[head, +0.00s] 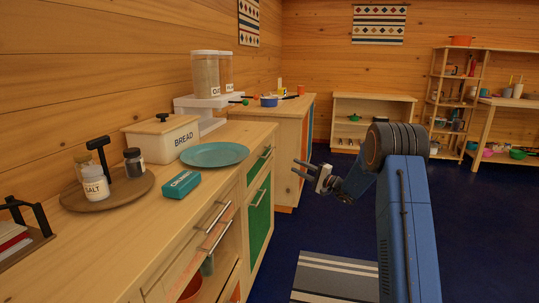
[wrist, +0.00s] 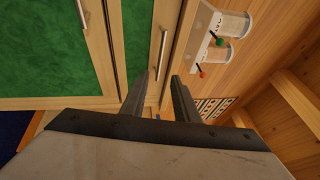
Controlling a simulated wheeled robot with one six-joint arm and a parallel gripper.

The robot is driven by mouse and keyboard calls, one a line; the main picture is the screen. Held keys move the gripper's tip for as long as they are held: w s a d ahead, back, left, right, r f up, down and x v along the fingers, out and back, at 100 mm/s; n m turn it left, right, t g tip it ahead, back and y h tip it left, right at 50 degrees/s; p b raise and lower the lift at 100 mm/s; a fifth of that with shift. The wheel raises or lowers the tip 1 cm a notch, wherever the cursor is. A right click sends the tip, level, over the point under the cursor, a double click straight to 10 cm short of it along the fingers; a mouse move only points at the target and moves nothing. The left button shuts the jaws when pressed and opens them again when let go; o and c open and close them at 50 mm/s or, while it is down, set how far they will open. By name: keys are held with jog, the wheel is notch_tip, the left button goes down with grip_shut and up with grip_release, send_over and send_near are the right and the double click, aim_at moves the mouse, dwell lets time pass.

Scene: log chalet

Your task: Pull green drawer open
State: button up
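The green drawer (head: 259,166) is in the wooden counter unit, above a green door (head: 258,217). Its front looks flush with the unit, and it has a slim metal handle (head: 266,152). In the wrist view the picture is turned sideways: the green drawer (wrist: 137,38) is a narrow panel with its handle (wrist: 162,52), and the large green door (wrist: 45,45) is to its left. My gripper (head: 294,167) is open and empty, in front of the unit and apart from the handle. In the wrist view its fingertips (wrist: 160,77) are spread on either side of the handle's lower end.
A teal plate (head: 214,154), a bread box (head: 162,138), a teal box (head: 180,185) and a tray of jars (head: 108,190) stand on the counter. Another counter (head: 290,120) stands beyond. A striped rug (head: 335,278) lies on the open blue floor.

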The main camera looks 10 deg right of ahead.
aim_at(270, 152)
jog(key=x, duration=1.7)
jog(key=shift+w+r, duration=0.1)
jog(key=shift+w, duration=0.05)
grip_shut()
